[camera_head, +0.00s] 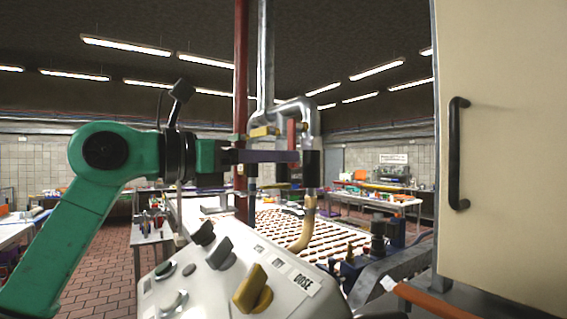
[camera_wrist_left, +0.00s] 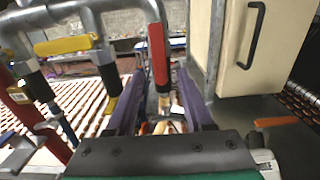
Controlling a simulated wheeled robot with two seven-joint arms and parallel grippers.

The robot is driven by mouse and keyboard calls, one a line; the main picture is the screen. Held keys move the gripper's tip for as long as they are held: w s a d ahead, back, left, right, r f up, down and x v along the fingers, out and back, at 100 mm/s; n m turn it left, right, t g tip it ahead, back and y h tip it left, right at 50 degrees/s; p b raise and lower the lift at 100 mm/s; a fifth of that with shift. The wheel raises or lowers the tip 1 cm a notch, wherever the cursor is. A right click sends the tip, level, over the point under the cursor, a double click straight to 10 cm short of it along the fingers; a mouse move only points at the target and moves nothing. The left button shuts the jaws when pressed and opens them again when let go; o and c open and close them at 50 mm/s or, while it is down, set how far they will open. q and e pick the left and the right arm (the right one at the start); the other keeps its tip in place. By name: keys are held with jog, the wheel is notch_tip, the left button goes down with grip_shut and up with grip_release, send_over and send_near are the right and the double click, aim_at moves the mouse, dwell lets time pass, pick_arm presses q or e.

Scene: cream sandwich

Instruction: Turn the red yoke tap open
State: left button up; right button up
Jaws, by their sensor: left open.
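The red yoke tap (camera_head: 291,133) is a red upright lever on the grey metal pipework in the head view. In the left wrist view the red lever (camera_wrist_left: 158,55) hangs from the pipe and lines up with the gap between my fingers. My left gripper (camera_head: 298,156) reaches in from the left with its purple fingers level, at the lever's lower end. In the left wrist view the gripper (camera_wrist_left: 160,78) is open, one finger on each side of the lever's line. I cannot tell whether either finger touches it. My right gripper is not in view.
A yellow handle (camera_head: 264,131) sits on the neighbouring pipe. A black-sleeved nozzle (camera_head: 311,165) hangs beside the fingertips. A white control panel (camera_head: 285,290) stands below, and a cream cabinet door (camera_head: 505,140) with a black handle is at right. A conveyor (camera_head: 345,230) carries rows of biscuits.

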pick_arm(q)
jog(key=b+v, duration=0.4)
jog(key=v, duration=0.9)
jog(key=shift+w, duration=0.1)
